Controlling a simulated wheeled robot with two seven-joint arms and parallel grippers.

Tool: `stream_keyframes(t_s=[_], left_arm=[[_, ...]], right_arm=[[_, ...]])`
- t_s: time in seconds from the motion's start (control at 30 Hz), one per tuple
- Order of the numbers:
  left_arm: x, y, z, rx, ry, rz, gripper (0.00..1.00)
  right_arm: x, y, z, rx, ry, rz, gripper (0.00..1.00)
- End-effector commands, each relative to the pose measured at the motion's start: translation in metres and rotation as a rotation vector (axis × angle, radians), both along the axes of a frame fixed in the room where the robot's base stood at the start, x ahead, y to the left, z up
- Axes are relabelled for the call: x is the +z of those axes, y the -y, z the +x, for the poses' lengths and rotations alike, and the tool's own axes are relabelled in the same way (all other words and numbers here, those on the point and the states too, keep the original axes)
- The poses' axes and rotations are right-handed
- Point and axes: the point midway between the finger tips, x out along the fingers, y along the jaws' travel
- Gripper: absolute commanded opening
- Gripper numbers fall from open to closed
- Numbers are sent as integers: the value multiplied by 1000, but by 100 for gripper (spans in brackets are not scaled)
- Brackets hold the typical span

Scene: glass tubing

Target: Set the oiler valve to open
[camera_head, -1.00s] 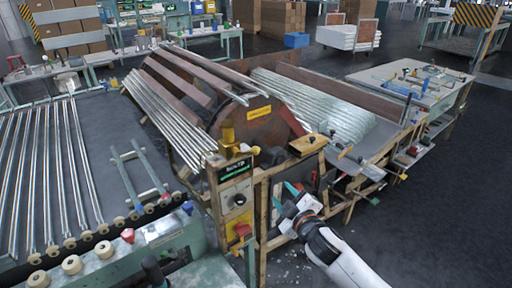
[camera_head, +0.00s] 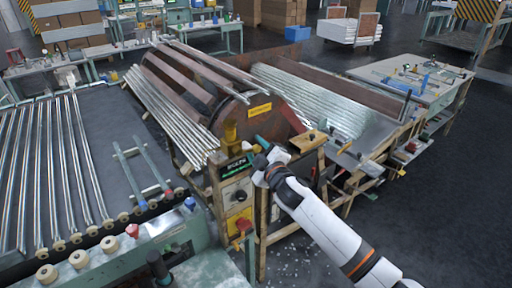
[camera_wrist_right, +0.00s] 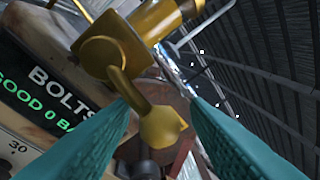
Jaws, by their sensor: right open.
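The brass oiler (camera_head: 229,134) stands on top of the control post, partly beside my right gripper (camera_head: 257,149). In the right wrist view its yellow brass body (camera_wrist_right: 113,48) fills the top. A bent brass lever (camera_wrist_right: 133,95) runs down from it to a wide end (camera_wrist_right: 163,127). That end shows between the teal fingers of my right gripper (camera_wrist_right: 158,103), with a gap visible on the right side. The gripper is open. I cannot tell whether a finger touches the lever. My left gripper is not in view.
A control panel (camera_head: 237,193) with a dial and red knob sits below the oiler. Its lit display (camera_wrist_right: 40,100) is close by the left finger. A rusty drum (camera_head: 262,125) with glass tubes stands behind. Dark floor (camera_head: 430,220) is free at the right.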

Motion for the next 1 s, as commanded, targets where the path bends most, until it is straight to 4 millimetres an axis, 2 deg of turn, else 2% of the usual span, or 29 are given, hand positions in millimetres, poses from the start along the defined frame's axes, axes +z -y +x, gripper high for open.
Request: stream_keyframes(t_s=[0.37,0.43,0.63,1.0], left_arm=[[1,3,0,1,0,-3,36],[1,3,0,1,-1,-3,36],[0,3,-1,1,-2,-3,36],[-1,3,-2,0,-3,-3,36]], right_arm=[[0,-3,6,0,-2,0,43],[0,-3,6,0,-2,0,36],[0,-3,6,1,-1,1,4],[2,-3,6,1,18,-19,2]])
